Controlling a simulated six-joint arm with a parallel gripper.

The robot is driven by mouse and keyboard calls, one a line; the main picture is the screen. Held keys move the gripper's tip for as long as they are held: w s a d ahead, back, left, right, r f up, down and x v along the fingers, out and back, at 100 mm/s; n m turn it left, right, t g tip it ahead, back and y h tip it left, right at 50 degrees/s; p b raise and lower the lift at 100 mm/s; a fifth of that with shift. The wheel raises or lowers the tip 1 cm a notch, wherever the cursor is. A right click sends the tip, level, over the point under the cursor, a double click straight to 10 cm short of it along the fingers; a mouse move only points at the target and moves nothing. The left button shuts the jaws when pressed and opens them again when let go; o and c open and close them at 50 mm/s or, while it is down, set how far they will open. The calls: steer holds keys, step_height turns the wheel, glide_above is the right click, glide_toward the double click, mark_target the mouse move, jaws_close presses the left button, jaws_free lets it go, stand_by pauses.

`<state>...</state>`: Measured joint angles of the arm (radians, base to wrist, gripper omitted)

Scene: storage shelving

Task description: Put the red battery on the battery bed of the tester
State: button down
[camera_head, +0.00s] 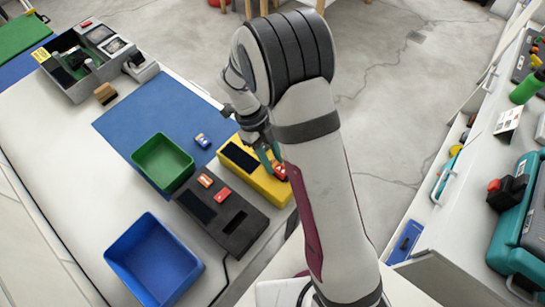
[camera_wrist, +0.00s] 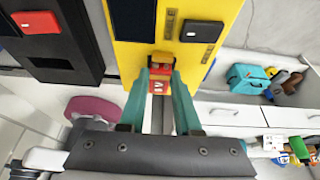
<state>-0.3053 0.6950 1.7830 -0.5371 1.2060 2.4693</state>
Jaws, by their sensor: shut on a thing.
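My gripper (camera_wrist: 159,80) is shut on a red battery (camera_wrist: 158,88) with an orange-gold end, in the wrist view. The battery is at the near edge of a yellow device (camera_wrist: 170,47), which looks like the tester. Whether it touches the device or hangs above it I cannot tell. The yellow device has a long black panel (camera_wrist: 134,22) and a smaller dark patch (camera_wrist: 202,31). In the head view the yellow device (camera_head: 262,179) sits at the bench edge. The red battery (camera_head: 280,172) shows at its right end, partly hidden by my gripper (camera_head: 273,160).
A green bin (camera_head: 163,160), a blue bin (camera_head: 153,260) and a blue battery (camera_head: 202,140) are nearby. The blue mat (camera_head: 150,115) is mostly clear.

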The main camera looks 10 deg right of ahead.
steer(key=c, duration=0.6)
jaws_free()
steer(key=shift+f, duration=0.1)
steer(key=v, duration=1.2)
step_height(320, 180, up, 6)
steer(key=n+y, duration=0.2)
steer(key=n, duration=0.4)
glide_above(276, 179)
steer(key=s+d+r+n+t+y, duration=0.1)
steer(key=s+d+n, duration=0.1)
steer(key=s+n, duration=0.35)
steer(key=s+f+n+t+y, duration=0.2)
steer(key=s+n, duration=0.8)
steer(key=s, duration=0.1)
steer(key=shift+s+d, duration=0.2)
